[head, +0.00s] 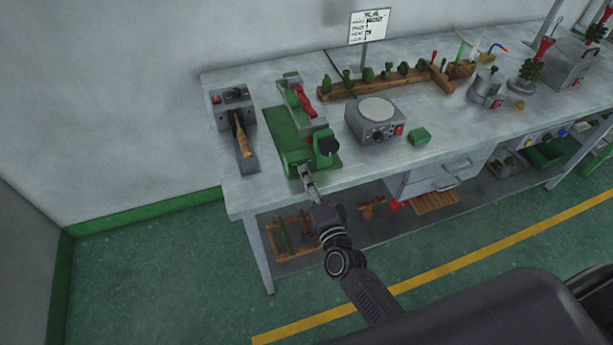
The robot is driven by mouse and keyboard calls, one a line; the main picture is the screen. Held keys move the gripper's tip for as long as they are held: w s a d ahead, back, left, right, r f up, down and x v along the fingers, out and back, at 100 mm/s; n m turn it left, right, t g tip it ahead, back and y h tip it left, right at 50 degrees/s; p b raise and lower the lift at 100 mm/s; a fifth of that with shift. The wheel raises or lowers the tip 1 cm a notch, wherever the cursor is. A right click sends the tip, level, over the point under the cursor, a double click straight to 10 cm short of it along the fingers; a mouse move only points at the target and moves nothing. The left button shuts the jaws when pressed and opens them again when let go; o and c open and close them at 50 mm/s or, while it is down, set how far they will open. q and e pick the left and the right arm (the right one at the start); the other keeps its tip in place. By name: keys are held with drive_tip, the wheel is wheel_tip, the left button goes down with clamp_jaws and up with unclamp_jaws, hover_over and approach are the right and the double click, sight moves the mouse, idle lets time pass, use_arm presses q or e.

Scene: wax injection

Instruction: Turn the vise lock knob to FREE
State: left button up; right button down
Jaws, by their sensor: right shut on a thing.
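The green vise (290,152) with a red part on top stands near the front left of the workbench. My right gripper (307,178) reaches up from below to the front end of the vise, at the bench's front edge. Its fingers are shut on a small part there, which appears to be the vise lock knob. The fingers hide that part, and its setting cannot be read. My left gripper is not in view.
On the workbench (230,195), a grey device with a wooden-handled tool (242,140) stands left of the vise. A wooden rack (390,82) is behind. A lower shelf holds trays.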

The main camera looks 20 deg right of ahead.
drive_tip(key=shift+f, duration=0.1)
idle(0.4)
drive_tip(key=c, duration=1.7)
unclamp_jaws()
